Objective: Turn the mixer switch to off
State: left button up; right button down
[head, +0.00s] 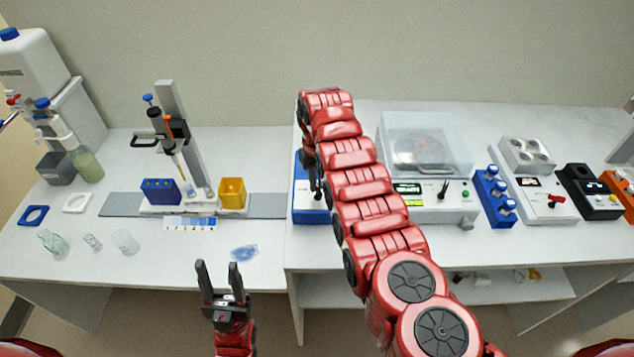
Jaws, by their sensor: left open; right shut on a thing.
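A blue device with a pale front (311,216), which I take for the mixer, stands at the left end of the right bench. My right arm covers much of it, and its switch is hidden. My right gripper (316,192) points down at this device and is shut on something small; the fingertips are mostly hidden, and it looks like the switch. I cannot tell which way the switch is set. My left gripper (222,276) is open and empty, in front of the left bench's front edge.
A centrifuge with a clear lid (424,140), a blue tube rack (493,196) and a white block unit with a red switch (540,197) stand to the right. A pipette stand (178,140) and yellow box (232,193) stand left. A blue glove-like piece (245,252) lies near the edge.

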jog(key=shift+f+n+b, duration=0.15)
jog(key=shift+n+b, duration=0.4)
jog(key=shift+n, duration=0.05)
jog(key=n+b, duration=0.3)
jog(key=shift+b, duration=0.35)
jog(key=shift+s+a+n+b, duration=0.1)
jog(key=shift+n+b, duration=1.1)
jog(key=shift+b, duration=0.1)
jog(key=shift+r, duration=0.2)
jog(key=c, duration=0.9)
grip_release()
